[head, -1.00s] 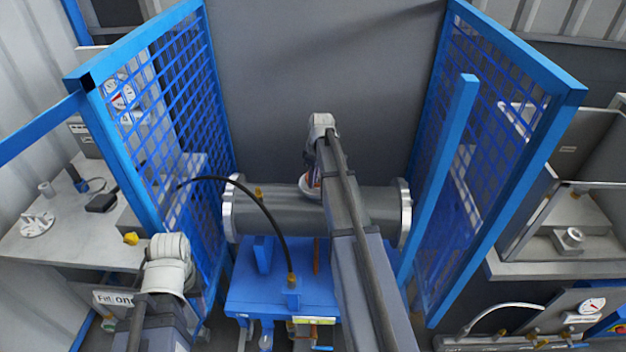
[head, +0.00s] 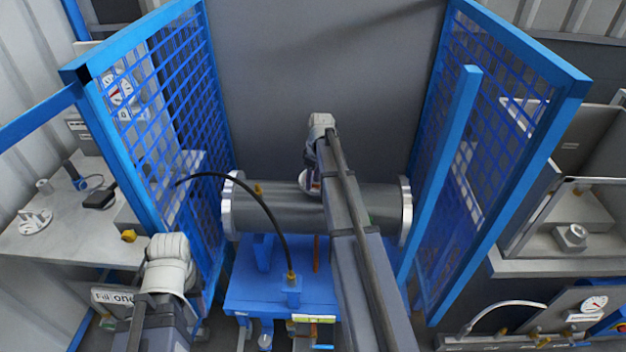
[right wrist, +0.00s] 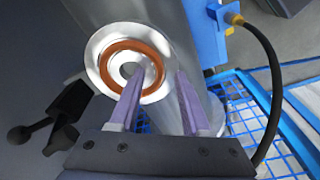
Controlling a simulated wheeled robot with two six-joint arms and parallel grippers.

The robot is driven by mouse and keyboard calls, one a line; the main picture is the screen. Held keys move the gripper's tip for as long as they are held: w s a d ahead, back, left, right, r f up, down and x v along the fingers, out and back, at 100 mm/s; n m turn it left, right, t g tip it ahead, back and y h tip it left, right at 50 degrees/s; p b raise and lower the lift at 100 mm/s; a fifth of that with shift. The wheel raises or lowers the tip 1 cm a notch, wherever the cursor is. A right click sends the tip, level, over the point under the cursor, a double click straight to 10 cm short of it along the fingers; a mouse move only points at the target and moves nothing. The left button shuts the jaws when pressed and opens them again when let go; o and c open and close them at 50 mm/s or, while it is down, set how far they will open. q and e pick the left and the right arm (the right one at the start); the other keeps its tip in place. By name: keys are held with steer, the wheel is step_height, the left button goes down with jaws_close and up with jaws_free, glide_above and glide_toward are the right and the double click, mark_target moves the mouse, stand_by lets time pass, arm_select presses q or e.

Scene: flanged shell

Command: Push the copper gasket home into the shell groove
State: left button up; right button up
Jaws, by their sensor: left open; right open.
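The grey shell (head: 270,212) lies horizontally on a blue stand, with a bright flange at each end. In the right wrist view, the copper gasket (right wrist: 130,45) is an orange-brown ring on a silver round flange face (right wrist: 96,50) with a central hole. The ring looks roughly concentric with the hole; I cannot tell how deep it sits in the groove. My right gripper (right wrist: 158,72) is open and empty, its purple fingers pointing at the flange. One fingertip overlaps the ring's right side in the picture; contact is unclear. My left arm is at lower left, its gripper out of sight.
Blue mesh guards stand left (head: 170,130) and right (head: 490,150) of the shell. A black hose (head: 262,212) arches in front of it above the blue stand (head: 275,285). Side benches hold fittings and gauges. A grey wall is behind.

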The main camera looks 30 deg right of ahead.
steer(key=shift+r, duration=0.15)
steer(key=r+p, duration=0.7)
steer(key=shift+s+d+r+p, duration=0.2)
steer(key=shift+s+r+p, duration=0.05)
steer(key=shift+s+p, duration=0.15)
stand_by(0.6)
steer(key=s+a+g, duration=0.1)
steer(key=s+a, duration=0.3)
steer(key=a, duration=0.6)
steer(key=s+a, duration=0.5)
steer(key=a, duration=0.5)
steer(key=s+a+m+h, duration=0.1)
steer(key=s+a+m, duration=0.1)
steer(key=s+a, duration=1.2)
steer(key=shift+s+a+h, duration=0.3)
steer(key=shift+s+h, duration=0.1)
steer(key=shift+s, duration=0.2)
